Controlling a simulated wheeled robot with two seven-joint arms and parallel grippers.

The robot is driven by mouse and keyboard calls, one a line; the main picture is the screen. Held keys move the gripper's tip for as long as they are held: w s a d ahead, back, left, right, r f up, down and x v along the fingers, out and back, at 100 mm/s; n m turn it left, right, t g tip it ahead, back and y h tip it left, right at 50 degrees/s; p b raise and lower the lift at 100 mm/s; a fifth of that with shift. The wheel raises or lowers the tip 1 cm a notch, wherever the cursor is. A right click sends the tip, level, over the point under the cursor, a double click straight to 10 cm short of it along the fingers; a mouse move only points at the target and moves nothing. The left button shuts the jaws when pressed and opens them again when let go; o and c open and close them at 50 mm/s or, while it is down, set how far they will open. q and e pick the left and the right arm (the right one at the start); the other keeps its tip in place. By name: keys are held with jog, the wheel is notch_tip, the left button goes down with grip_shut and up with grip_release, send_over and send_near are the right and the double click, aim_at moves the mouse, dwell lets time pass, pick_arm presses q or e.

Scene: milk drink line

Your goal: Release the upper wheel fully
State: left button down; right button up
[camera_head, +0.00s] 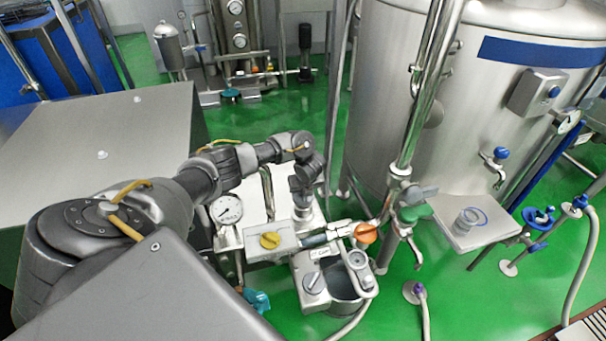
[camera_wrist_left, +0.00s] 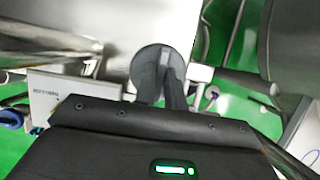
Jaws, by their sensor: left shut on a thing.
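My left arm reaches across the head view, and my left gripper (camera_head: 303,195) points down behind the yellow knob. In the left wrist view, the two dark fingers of my left gripper (camera_wrist_left: 166,68) are closed at a dark grey round wheel (camera_wrist_left: 144,61). The wheel lies at the fingertips, and the fingers cover part of its face. In the head view the gripped part is hidden or too small to tell. I cannot tell from the head view which wheel is the upper one. My right gripper is in neither view.
A large steel tank (camera_head: 465,110) fills the right back.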

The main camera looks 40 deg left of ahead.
aim_at(306, 202)
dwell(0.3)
pick_arm(q)
jog(key=c, duration=1.5)
grip_release()
jog(key=shift+o, duration=0.2)
jog(key=v, duration=0.5)
jog(key=shift+w+r+p, duration=0.1)
jog(key=shift+w+p, duration=0.05)
jog(key=shift+p, duration=0.25)
jog(key=p+v, duration=0.3)
jog(key=v, duration=0.2)
jog(key=shift+r, duration=0.25)
